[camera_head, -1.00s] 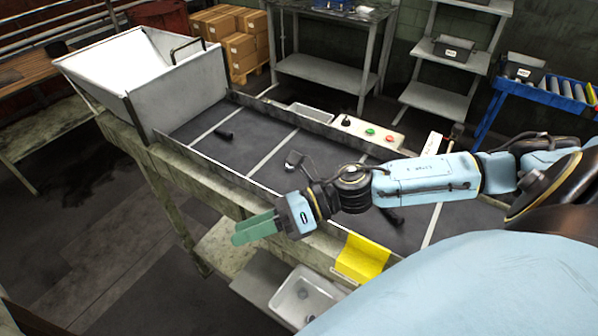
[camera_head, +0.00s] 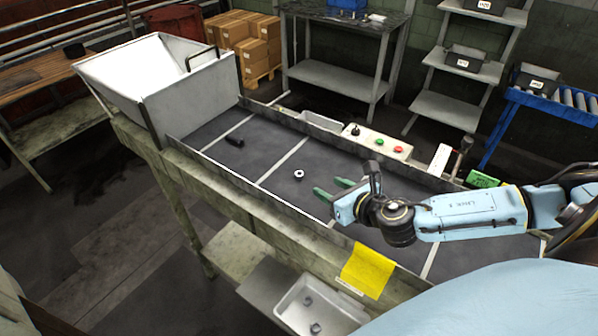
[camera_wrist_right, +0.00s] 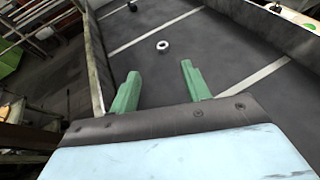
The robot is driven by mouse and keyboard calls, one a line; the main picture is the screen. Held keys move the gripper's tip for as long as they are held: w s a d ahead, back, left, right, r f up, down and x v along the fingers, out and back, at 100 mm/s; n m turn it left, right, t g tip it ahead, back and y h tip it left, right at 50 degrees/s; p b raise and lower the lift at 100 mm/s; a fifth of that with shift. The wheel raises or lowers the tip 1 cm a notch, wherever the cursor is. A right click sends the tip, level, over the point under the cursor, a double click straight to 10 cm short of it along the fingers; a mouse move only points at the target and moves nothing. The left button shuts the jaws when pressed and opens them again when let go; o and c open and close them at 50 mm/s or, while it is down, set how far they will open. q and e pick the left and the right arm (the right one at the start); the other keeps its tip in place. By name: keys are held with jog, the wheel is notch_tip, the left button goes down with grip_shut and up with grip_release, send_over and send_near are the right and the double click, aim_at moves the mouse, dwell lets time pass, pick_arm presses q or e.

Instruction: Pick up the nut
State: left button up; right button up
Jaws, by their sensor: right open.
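A small silver ring-shaped nut (camera_head: 299,174) lies on the dark conveyor bed, left of my right gripper in the head view. The nut also shows in the right wrist view (camera_wrist_right: 163,46), beyond the fingertips and between their lines. My right gripper (camera_head: 334,188) has green fingers spread apart and empty, and it is apart from the nut. Its two fingers show in the right wrist view (camera_wrist_right: 158,72). My left gripper is not in view.
A black bolt-like part (camera_head: 235,141) lies farther left on the bed (camera_head: 215,128). Low side walls edge the bed. A white hopper (camera_head: 185,95) stands at its left end. A button panel (camera_head: 378,141) is along the far side. A yellow plate (camera_head: 367,270) hangs at the near edge above a grey tray (camera_head: 312,300).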

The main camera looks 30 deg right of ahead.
jog(key=shift+f, duration=0.35)
send_near(299, 174)
jog(key=x, duration=0.3)
jog(key=shift+a+p, duration=0.1)
jog(key=shift+p, duration=0.2)
jog(key=shift+p+x, duration=0.3)
jog(key=shift+x, duration=2.2)
grip_shut()
